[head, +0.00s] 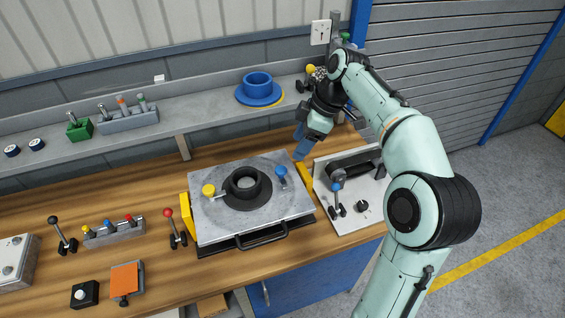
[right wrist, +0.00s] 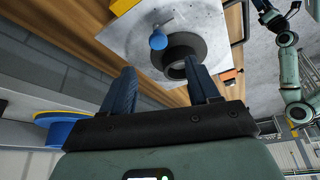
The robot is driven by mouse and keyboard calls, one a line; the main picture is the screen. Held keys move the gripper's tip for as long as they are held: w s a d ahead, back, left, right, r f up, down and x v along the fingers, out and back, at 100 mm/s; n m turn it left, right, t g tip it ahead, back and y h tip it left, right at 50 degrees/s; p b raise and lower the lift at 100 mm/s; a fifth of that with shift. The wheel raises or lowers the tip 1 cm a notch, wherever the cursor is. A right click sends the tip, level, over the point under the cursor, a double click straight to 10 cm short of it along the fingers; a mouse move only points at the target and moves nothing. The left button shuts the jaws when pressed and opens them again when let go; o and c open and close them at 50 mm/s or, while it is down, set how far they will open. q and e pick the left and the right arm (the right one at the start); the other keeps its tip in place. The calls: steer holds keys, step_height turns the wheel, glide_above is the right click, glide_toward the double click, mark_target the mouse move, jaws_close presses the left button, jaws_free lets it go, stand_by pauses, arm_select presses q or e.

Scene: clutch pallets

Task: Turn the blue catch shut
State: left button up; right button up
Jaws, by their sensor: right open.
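The blue catch (head: 281,172) is a knob on a short lever at the right of the black ring (head: 247,188) on the grey plate. A yellow catch (head: 209,190) sits on the ring's left side. My right gripper (head: 303,143) is above and behind the plate's back right corner, apart from the blue catch. In the right wrist view, its two fingers (right wrist: 162,88) are spread with nothing between them. The blue catch (right wrist: 158,40) shows beyond them, near the ring (right wrist: 180,57). My left gripper does not show in the head view.
Yellow blocks (head: 185,213) flank the plate. A panel with a blue-knobbed lever (head: 336,187) stands close on the right. A red-knobbed lever (head: 168,213) stands on the left. A blue flanged part (head: 259,89) lies on the shelf behind. Bare wood lies behind the plate.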

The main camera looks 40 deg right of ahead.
mark_target(282, 169)
steer(key=x, duration=1)
steer(key=shift+w+f, duration=0.1)
steer(key=shift+w, duration=0.25)
steer(key=shift+s, duration=0.1)
steer(key=c, duration=1)
